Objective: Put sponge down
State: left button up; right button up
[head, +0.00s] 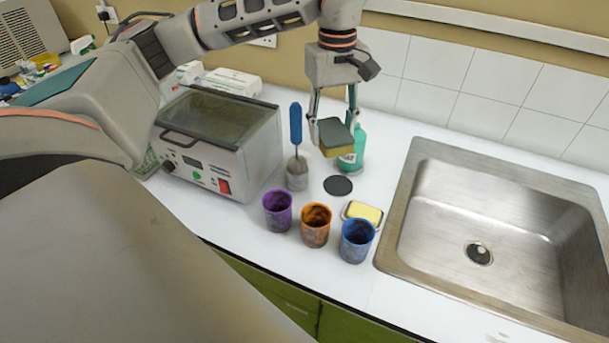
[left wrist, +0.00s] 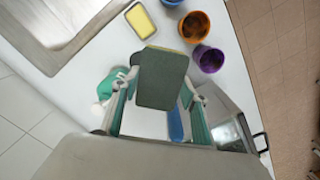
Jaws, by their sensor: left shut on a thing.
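The sponge (head: 341,150), yellow with a dark green scouring side, is held above the white counter at the back. My left gripper (head: 332,122) is shut on it. In the left wrist view the sponge's dark green face (left wrist: 163,78) fills the middle between the fingers. A green bottle (head: 354,150) stands behind the sponge in the head view and is partly hidden by it. A black round disc (head: 338,186) lies on the counter below the sponge. My right gripper is not seen.
A yellow block on a small dish (head: 362,213) lies near purple (head: 277,211), orange (head: 316,225) and blue (head: 356,241) stained cups. A blue-handled brush (head: 296,127) stands beside a lidded grey machine (head: 222,140). A steel sink (head: 430,165) is at the right.

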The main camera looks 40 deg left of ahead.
pick_arm(q)
jog(key=shift+a, duration=0.35)
jog(key=shift+a+f, duration=0.1)
jog(key=shift+f, duration=0.25)
notch_tip(320, 180, down, 19)
jog(key=shift+f+p, duration=0.1)
jog(key=shift+p, duration=0.25)
jog(key=o, duration=1.2)
notch_tip(320, 180, up, 12)
jog(key=shift+a+r+b, duration=0.1)
jog(key=shift+b, duration=0.4)
